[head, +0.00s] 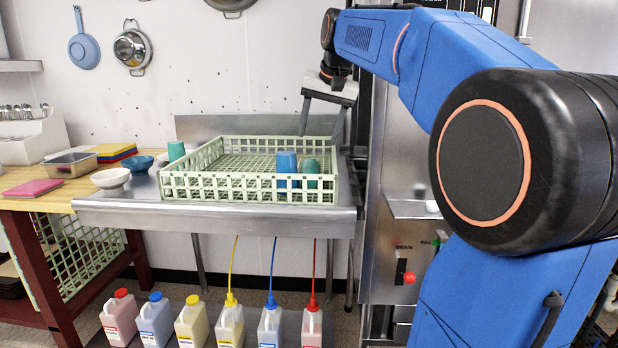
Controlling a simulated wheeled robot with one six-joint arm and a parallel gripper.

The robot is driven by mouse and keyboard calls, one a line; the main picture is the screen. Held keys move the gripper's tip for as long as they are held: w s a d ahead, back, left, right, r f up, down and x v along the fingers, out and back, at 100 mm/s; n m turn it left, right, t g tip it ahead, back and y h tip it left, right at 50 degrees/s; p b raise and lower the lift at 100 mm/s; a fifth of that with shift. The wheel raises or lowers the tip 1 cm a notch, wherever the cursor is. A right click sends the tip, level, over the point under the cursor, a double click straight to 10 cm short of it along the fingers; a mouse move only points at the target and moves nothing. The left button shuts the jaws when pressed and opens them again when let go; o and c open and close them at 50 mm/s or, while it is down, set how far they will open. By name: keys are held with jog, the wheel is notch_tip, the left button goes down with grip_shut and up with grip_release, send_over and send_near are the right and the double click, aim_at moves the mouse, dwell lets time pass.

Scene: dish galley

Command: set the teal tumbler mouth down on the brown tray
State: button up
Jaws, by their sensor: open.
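A teal tumbler (311,172) stands inside the pale green dish rack (250,190), beside a blue tumbler (287,172). Another teal cup-like piece (176,151) stands outside the rack, behind its left end. I cannot tell from here which way up these stand. My gripper (321,134) is open and empty, pointing down above the back right part of the rack, higher than the tumblers and apart from them. I cannot make out a brown tray for certain in this view.
The rack stands on a steel counter (215,216) with a raised back. White bowls (111,179), a blue bowl (138,163) and a metal pan (70,165) are at the left. A steel machine (400,270) stands right. Several bottles (192,322) stand below.

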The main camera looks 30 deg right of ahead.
aim_at(311, 167)
jog(key=x, duration=0.5)
jog(key=w+d+x, duration=0.1)
jog(key=x, duration=0.5)
jog(key=w+d+r+x, duration=0.1)
jog(key=x, duration=0.4)
jog(key=shift+w+d+f, duration=0.2)
jog(key=shift+w+f, duration=0.05)
jog(key=c, duration=1)
jog(key=shift+o, duration=0.2)
jog(key=shift+r, duration=0.1)
notch_tip(311, 167, up, 18)
